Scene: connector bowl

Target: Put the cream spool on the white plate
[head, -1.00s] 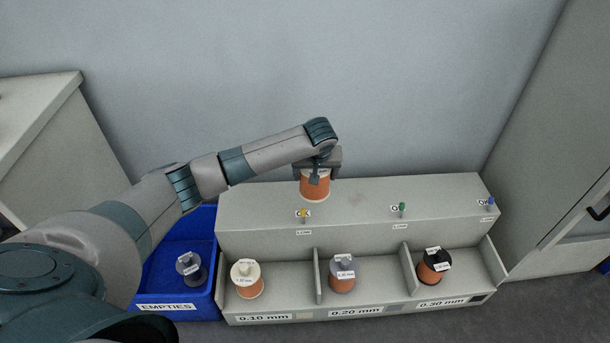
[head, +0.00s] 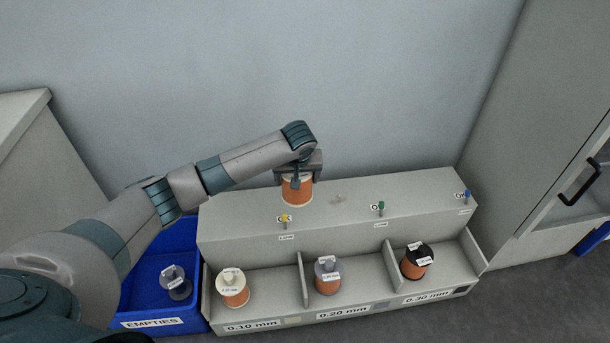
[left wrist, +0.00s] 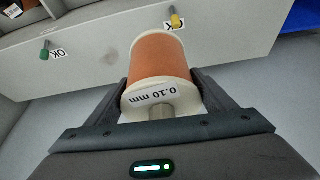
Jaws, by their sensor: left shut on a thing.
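My left gripper (head: 297,186) is shut on a spool of orange wire with cream ends (head: 297,191), held over the top of the grey rack near its back. In the left wrist view the spool (left wrist: 158,60) sits between both fingers (left wrist: 160,100), and its cream end face reads 0.10 mm. A second cream-ended spool (head: 233,289) stands in the rack's left compartment, labelled 0.10 mm. No white plate shows in either view. My right gripper is not in view.
The grey rack (head: 250,240) also holds a grey-ended spool (head: 327,276) and a black-ended spool (head: 416,261). Yellow (head: 285,217), green (head: 380,207) and blue (head: 466,194) pegs stick out above. A blue EMPTIES bin (head: 150,324) holds a dark spool (head: 177,284). A cabinet stands right.

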